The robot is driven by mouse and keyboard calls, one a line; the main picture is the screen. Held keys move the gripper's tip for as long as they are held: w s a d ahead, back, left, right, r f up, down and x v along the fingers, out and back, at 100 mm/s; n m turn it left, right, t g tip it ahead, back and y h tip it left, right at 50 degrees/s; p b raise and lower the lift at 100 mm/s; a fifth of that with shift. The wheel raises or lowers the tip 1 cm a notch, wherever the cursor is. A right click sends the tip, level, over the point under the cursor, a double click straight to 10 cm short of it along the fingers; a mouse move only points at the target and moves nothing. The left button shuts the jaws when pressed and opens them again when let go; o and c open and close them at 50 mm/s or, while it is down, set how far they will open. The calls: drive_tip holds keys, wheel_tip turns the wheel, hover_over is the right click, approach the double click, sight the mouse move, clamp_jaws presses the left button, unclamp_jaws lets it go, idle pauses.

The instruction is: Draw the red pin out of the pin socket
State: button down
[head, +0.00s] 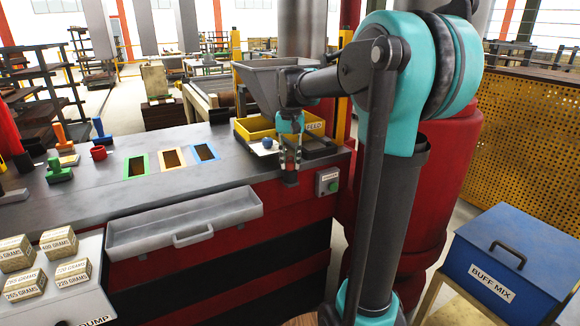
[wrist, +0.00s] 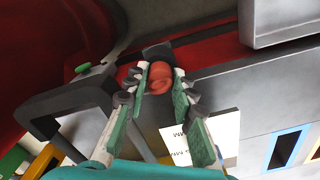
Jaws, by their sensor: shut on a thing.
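The red pin (wrist: 160,79) shows its rounded red end between my fingers in the wrist view. My gripper (wrist: 164,84) is shut on it, with a green-padded finger on each side. A dark block (wrist: 157,52), which looks like the pin socket, is just beyond the pin. The fingers and pin hide how deep the pin sits in it. In the head view my gripper (head: 290,160) points down at the counter's front edge, right above a small dark grey block (head: 289,179). The pin is hardly visible there.
A grey drawer tray (head: 185,224) juts from the counter front at left. A green-button box (head: 327,181) is close on the right. A yellow bin (head: 256,127) and hopper (head: 275,80) stand behind my gripper. The blue BUFF MIX box (head: 510,258) is at far right.

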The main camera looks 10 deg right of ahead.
drive_tip(key=shift+r, duration=3.5)
